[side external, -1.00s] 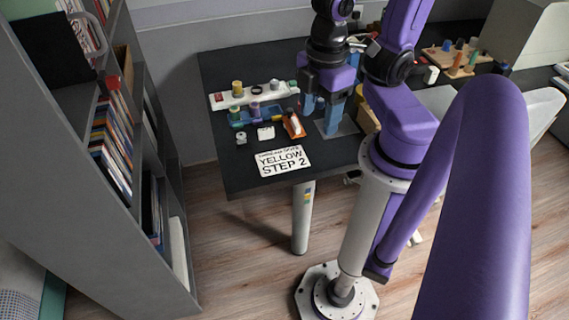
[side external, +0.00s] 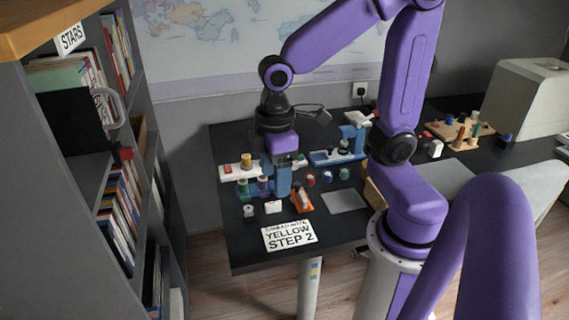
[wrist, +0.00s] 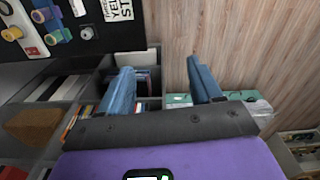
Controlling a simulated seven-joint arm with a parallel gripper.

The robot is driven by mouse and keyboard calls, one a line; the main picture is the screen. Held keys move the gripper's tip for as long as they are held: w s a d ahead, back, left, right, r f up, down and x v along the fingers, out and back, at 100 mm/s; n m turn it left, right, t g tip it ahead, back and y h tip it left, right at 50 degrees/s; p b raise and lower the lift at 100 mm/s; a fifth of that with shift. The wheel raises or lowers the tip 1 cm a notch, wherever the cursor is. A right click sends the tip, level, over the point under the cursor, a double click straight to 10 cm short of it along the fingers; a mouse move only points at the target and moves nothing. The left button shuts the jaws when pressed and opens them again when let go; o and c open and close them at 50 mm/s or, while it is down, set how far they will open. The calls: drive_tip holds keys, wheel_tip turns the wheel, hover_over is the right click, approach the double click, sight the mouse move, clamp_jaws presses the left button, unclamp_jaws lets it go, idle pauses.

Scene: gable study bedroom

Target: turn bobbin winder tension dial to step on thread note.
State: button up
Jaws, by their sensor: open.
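The thread note (side external: 289,235) is a white card lying near the desk's front edge; its large print reads "YELLOW STEP 2". Part of it shows at the top of the wrist view (wrist: 117,9). A blue device with an upright block (side external: 350,138) stands farther back on the desk and may be the bobbin winder. I cannot make out a tension dial or its setting. My gripper (side external: 278,190) points down over the left part of the desk, close to a blue spool holder (side external: 243,190). In the wrist view its two blue fingers (wrist: 160,68) are apart with nothing between them.
A white strip (side external: 229,174) with a yellow spool (side external: 246,159) lies behind the spool holder. A white block (side external: 273,207), an orange item (side external: 303,203) and a grey plate (side external: 345,201) lie in front. A wooden peg board (side external: 448,134) is at right. A bookshelf (side external: 150,190) stands left.

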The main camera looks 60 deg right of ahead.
drive_tip(key=w+d+m, duration=0.1)
drive_tip(key=w+d, duration=0.2)
drive_tip(key=w, duration=0.4)
drive_tip(key=w+d+m, duration=0.2)
drive_tip(key=w+d, duration=0.1)
drive_tip(key=w, duration=0.4)
drive_tip(key=w+d+f+m, duration=0.1)
drive_tip(key=w+d+f, duration=0.1)
drive_tip(key=w+d, duration=0.35)
drive_tip(key=w+d+f+m, duration=0.1)
drive_tip(key=w+d+f, duration=0.1)
drive_tip(key=d, duration=0.7)
drive_tip(key=w+d+f+m, duration=0.1)
drive_tip(key=w+d+f, duration=0.1)
drive_tip(key=w+d, duration=0.35)
drive_tip(key=s+d+f+m, duration=0.1)
drive_tip(key=s+d+f, duration=0.15)
drive_tip(key=d, duration=0.65)
drive_tip(key=s+d+f+m, duration=0.1)
drive_tip(key=s+d+f, duration=0.15)
drive_tip(key=d, duration=0.65)
drive_tip(key=f, duration=1.1)
drive_tip(key=a+f, duration=0.1)
drive_tip(key=f, duration=0.5)
drive_tip(key=shift+w, duration=0.3)
drive_tip(key=c, duration=1.1)
drive_tip(key=shift+o, duration=0.2)
